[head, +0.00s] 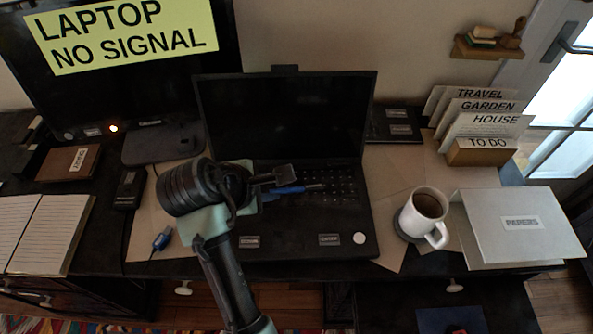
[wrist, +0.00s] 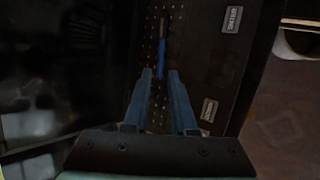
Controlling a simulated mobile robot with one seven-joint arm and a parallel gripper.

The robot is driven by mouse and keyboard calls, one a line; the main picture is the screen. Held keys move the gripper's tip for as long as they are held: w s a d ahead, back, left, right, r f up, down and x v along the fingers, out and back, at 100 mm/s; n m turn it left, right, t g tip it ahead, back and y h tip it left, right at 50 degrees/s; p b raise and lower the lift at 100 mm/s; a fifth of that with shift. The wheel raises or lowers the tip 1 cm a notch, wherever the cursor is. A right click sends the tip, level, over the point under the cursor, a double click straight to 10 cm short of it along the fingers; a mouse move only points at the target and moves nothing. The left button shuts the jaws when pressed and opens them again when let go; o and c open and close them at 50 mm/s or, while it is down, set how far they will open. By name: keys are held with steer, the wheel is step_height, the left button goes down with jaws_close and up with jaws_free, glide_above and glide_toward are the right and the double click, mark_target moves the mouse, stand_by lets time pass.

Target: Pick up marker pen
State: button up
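A blue marker pen (head: 299,189) with a dark end lies on the keyboard of the open laptop (head: 285,115). In the wrist view the marker (wrist: 162,60) points away from the camera. My gripper (head: 288,177) is above the keyboard at the marker's left part. In the wrist view my gripper (wrist: 160,73) is open, with a finger on each side of the marker's near end in the picture. I cannot tell whether the fingertips are level with the marker or above it. My wrist hides part of the laptop's left side in the head view.
A monitor (head: 125,100) is behind at the left. A blue plug-like item (head: 162,239) lies front left. The laptop screen rises behind my gripper.

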mark_target(298, 191)
steer(key=x, duration=0.4)
steer(key=b+x, duration=0.1)
steer(key=x, duration=0.3)
steer(key=b+x, duration=0.1)
steer(key=x, duration=0.3)
steer(key=shift+d+f, duration=0.3)
steer(key=shift+d, duration=0.1)
steer(key=shift+s, duration=0.15)
steer(key=shift+f, duration=0.15)
jaws_close()
